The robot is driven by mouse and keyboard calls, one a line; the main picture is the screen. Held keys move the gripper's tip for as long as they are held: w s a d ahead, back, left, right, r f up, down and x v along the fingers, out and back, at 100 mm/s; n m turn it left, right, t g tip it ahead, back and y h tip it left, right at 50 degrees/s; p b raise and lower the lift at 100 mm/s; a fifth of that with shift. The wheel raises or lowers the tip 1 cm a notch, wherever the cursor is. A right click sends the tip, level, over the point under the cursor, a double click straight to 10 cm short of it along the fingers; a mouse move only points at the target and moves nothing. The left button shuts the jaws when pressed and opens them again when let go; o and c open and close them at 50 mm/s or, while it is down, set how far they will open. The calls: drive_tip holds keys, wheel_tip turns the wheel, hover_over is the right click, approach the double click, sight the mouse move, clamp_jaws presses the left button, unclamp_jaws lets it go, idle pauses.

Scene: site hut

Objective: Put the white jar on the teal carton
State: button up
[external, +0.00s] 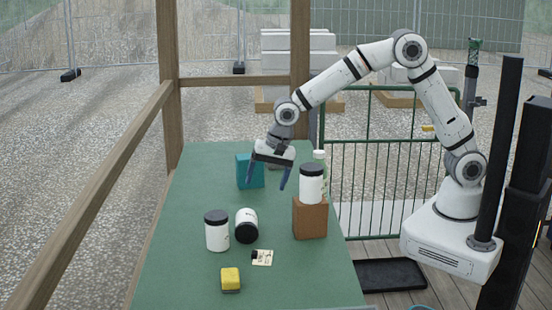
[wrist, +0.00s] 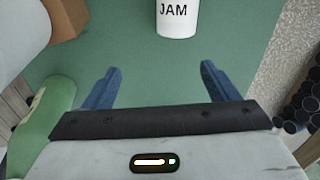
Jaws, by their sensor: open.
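The teal carton (external: 243,172) stands on the green table, partly hidden behind my gripper (external: 269,178). My gripper is open and empty above the table, fingers pointing down. Three white jars with black lids show in the external view: one upright (external: 217,234), one lying on its side (external: 247,217) with its lid towards the camera, and one (external: 311,186) upright on a brown box (external: 310,220). In the wrist view a white jar marked JAM (wrist: 177,22) lies beyond the open fingers (wrist: 160,70); it looks like the lying one. The carton is outside that view.
A green bottle with a white cap (external: 320,160) stands behind the box jar; it shows close on the left in the wrist view (wrist: 45,125). A yellow block (external: 230,279) and a small card (external: 262,257) lie at the front. A wooden post (external: 301,75) rises behind the table.

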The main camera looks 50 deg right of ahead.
hover_over(249, 215)
drive_tip(key=s+d, duration=0.1)
drive_tip(key=d, duration=0.1)
drive_tip(key=f, duration=0.3)
drive_tip(key=shift+s+a+f+m, duration=0.2)
drive_tip(key=shift+f+m, duration=0.1)
drive_tip(key=shift+m, duration=0.1)
drive_tip(key=x, duration=0.3)
drive_tip(key=p+x, duration=0.1)
drive_tip(key=x, duration=0.3)
drive_tip(key=shift+w+a+f, duration=0.1)
drive_tip(key=shift+w+a, duration=0.15)
drive_tip(key=shift+w, duration=0.05)
drive_tip(key=shift+c, duration=0.2)
drive_tip(key=c, duration=1.3)
